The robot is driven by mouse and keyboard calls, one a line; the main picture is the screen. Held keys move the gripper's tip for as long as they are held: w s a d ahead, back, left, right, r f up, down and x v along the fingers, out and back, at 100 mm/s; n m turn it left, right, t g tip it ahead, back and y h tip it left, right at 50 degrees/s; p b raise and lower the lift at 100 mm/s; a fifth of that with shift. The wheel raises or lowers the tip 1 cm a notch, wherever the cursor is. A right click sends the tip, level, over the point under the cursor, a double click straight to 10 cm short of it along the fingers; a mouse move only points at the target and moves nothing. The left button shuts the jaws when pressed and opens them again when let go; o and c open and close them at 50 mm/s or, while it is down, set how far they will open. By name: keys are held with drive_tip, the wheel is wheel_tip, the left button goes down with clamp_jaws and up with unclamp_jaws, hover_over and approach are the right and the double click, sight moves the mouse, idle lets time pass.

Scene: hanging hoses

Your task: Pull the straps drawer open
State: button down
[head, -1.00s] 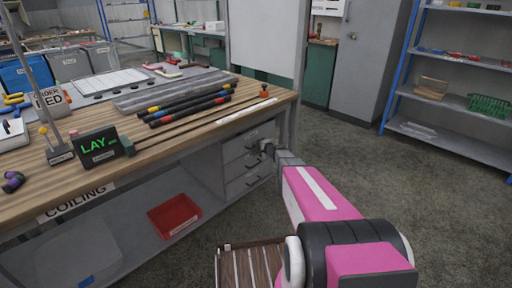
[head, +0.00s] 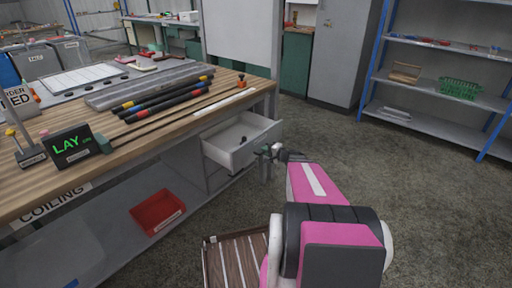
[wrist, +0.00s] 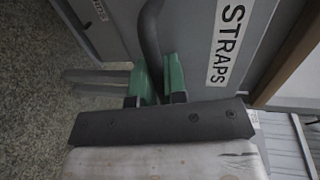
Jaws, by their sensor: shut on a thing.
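The straps drawer (head: 256,146) is the top drawer under the right end of the workbench, and it stands pulled out with its inside showing. A small dark thing (head: 243,139) lies in it. In the wrist view the drawer front (wrist: 190,35) carries the label STRAPS (wrist: 228,42). My gripper (head: 269,152) is at the drawer front. In the wrist view the green fingertips of my gripper (wrist: 157,82) are shut on the dark bar handle (wrist: 150,35), one on each side. The far end of the handle runs out of the wrist view.
The wooden workbench (head: 150,122) bears dark hoses with coloured bands and a screen reading LAY. A red tray (head: 157,212) sits on its lower shelf. A slatted wooden piece (head: 235,262) shows at the bottom. The floor to the right is clear up to the blue-posted shelves (head: 440,120).

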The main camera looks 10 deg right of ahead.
drive_tip(key=shift+f+v, duration=0.2)
drive_tip(key=shift+v, duration=0.8)
drive_tip(key=shift+f+v, duration=0.2)
drive_tip(key=shift+v, duration=0.75)
drive_tip(key=shift+d, duration=0.1)
drive_tip(key=c, duration=1.2)
unclamp_jaws()
drive_tip(key=shift+s, duration=0.1)
drive_tip(key=v, duration=1)
drive_tip(key=shift+s+d, duration=0.2)
drive_tip(key=shift+s, duration=0.1)
